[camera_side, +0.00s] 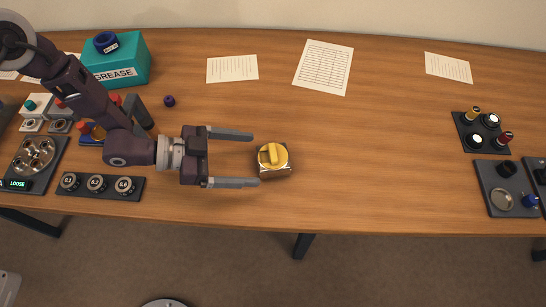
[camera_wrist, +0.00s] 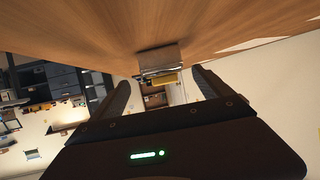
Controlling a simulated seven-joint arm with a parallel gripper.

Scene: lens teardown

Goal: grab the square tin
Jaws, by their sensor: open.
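The square tin (camera_side: 277,175) stands on the wooden table near the front edge, left of the table's far-right trays. It has dull metallic sides, and a round yellow piece with a raised bar (camera_side: 272,155) sits on top. My gripper (camera_side: 255,159) is open and level, its two long grey fingers pointing right. The fingertips end just short of the tin or about at its left side, with nothing seen held between them. In the wrist view the tin (camera_wrist: 160,56) shows ahead, between and beyond the fingers (camera_wrist: 161,80); its yellow part is partly visible.
A teal grease box (camera_side: 118,66) with a dark blue ring on top stands at the back left. A tray of weights (camera_side: 100,195) lies at the front left. Dark trays (camera_side: 464,140) stand far right. Paper sheets (camera_side: 323,67) lie behind. Table right of the tin is clear.

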